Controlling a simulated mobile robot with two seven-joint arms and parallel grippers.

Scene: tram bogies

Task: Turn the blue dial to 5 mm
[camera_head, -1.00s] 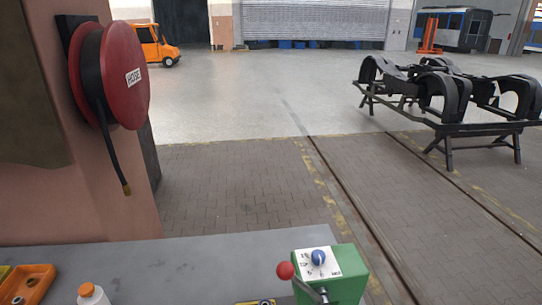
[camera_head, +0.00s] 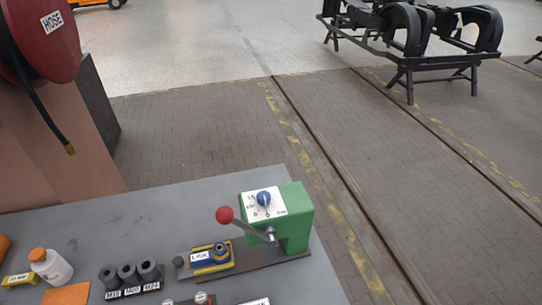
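The blue dial (camera_head: 264,198) sits on a white scale plate (camera_head: 277,208) on top of a green machine box (camera_head: 297,222). The box stands at the right end of the grey workbench. The marks on the plate are too small to read surely, and I cannot tell which mark the dial points to. A lever with a red ball (camera_head: 225,214) sticks out from the front left of the box. Neither of my grippers shows in the head view.
A red hose reel (camera_head: 38,35) hangs at the left. A black bogie frame (camera_head: 420,60) stands on the floor beyond.

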